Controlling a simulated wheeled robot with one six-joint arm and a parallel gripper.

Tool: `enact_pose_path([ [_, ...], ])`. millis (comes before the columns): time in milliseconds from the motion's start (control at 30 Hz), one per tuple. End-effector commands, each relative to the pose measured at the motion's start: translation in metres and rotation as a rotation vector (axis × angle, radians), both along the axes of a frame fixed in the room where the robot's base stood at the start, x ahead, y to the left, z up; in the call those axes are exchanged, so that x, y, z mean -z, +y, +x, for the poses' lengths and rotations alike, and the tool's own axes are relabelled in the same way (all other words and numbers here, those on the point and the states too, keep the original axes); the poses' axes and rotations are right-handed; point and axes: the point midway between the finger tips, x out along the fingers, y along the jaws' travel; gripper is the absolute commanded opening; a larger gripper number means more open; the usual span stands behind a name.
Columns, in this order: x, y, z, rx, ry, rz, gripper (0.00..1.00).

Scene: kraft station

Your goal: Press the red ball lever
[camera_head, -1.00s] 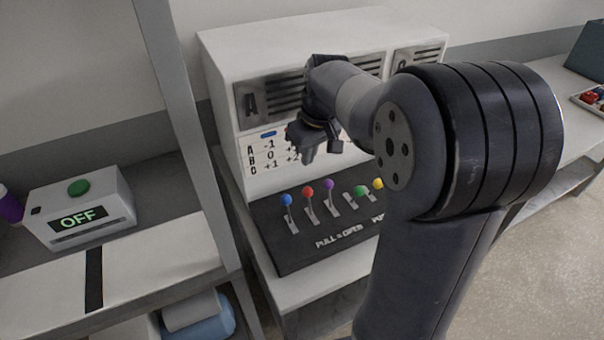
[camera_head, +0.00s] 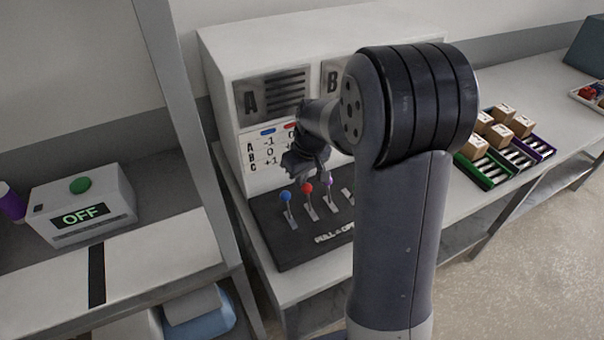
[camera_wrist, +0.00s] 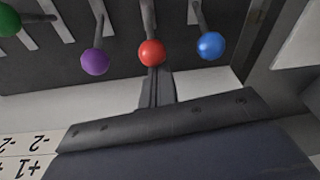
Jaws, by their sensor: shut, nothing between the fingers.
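The red ball lever (camera_head: 307,189) stands on the dark panel at the front of the white machine, between the blue ball lever (camera_head: 285,197) and the purple ball lever (camera_head: 327,182). In the wrist view, the red ball (camera_wrist: 152,53) is near the middle, with the purple ball (camera_wrist: 95,62) to its left and the blue ball (camera_wrist: 211,46) to its right. My gripper (camera_head: 312,178) is shut and empty, just above and behind the red ball. In the wrist view my gripper (camera_wrist: 157,78) points at the red ball; whether it touches cannot be told.
The white machine (camera_head: 225,60) rises behind the levers. My arm hides the levers on the right. A green ball (camera_wrist: 9,20) shows in the wrist view. A box with a green button and an OFF display (camera_head: 80,215) sits left, past a grey post (camera_head: 185,110).

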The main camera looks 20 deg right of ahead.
Motion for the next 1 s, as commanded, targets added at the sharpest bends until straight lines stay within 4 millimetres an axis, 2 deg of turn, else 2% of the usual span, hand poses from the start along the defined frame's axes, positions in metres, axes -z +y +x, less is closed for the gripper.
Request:
enact_pose_path([
  [1000,-0.002,-0.003,-0.014,0.002,-0.131,0.026,0.0],
])
